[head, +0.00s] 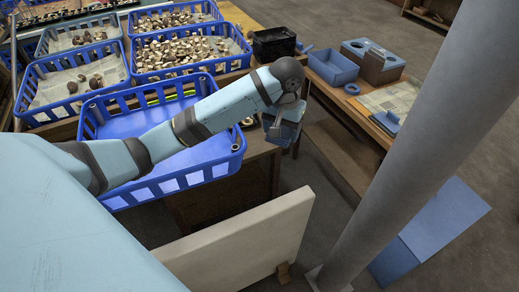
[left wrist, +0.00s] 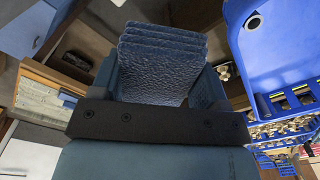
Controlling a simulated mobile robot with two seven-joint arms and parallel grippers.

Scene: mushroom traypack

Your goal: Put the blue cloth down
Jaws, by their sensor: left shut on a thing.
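The blue cloth (left wrist: 160,62) is a thick, folded, textured dark blue pad that fills the space between my left gripper's fingers in the left wrist view. My left gripper (head: 283,132) is shut on it. In the head view the gripper hangs at the end of my arm, off the corner of the empty blue crate, over the gap between the two tables. The cloth is hard to tell from the gripper there. My right gripper is in neither view.
An empty blue crate (head: 221,174) stands on the near table, with crates of mushrooms behind it. A black box (head: 273,43) stands at the back. The right-hand table holds a blue open box (head: 333,68), a blue ring (head: 352,89) and newspaper (head: 393,97). A pale panel (head: 250,245) stands below.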

